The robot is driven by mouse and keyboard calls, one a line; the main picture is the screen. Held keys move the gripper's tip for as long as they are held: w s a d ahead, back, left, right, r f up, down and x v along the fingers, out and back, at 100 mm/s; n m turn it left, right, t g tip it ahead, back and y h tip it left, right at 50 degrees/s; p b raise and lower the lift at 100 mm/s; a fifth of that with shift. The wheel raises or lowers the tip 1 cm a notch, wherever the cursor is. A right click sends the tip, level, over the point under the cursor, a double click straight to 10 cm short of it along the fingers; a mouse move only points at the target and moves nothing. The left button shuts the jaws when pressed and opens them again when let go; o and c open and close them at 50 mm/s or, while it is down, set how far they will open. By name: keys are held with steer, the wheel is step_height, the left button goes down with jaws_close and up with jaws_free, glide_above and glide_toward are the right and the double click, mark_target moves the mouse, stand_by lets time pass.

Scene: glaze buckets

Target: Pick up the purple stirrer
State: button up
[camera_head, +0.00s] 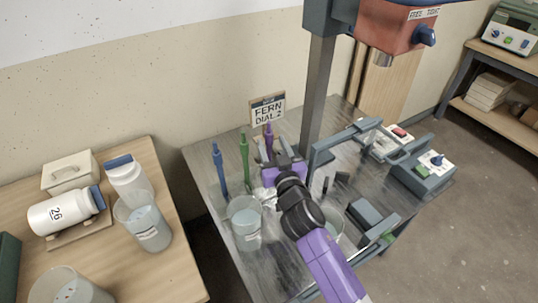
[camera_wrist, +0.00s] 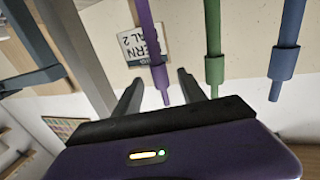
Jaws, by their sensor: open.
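The purple stirrer (camera_head: 269,138) is a slim rod, standing upright behind my gripper in the head view; its lower part is hidden there. In the wrist view the purple stirrer (camera_wrist: 148,40) comes down from the top edge, and its narrow tip lies between my fingers in the picture. My gripper (camera_wrist: 158,82) is open, with one dark finger on each side of the stirrer and a gap to both. I cannot tell how deep the stirrer is between them. In the head view my gripper (camera_head: 267,157) is over the table, just in front of the stirrer.
A green stirrer (camera_head: 244,159) and a blue stirrer (camera_head: 219,168) stand left of the purple one. A sign (camera_head: 267,109) reading "FERN DIAL 2" is behind. A clear bucket (camera_head: 246,224) stands in front left. A grey post (camera_head: 317,90) rises close on the right.

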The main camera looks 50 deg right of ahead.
mark_target(270, 140)
steer(key=x, duration=0.3)
steer(key=shift+w+d, duration=0.15)
jaws_close()
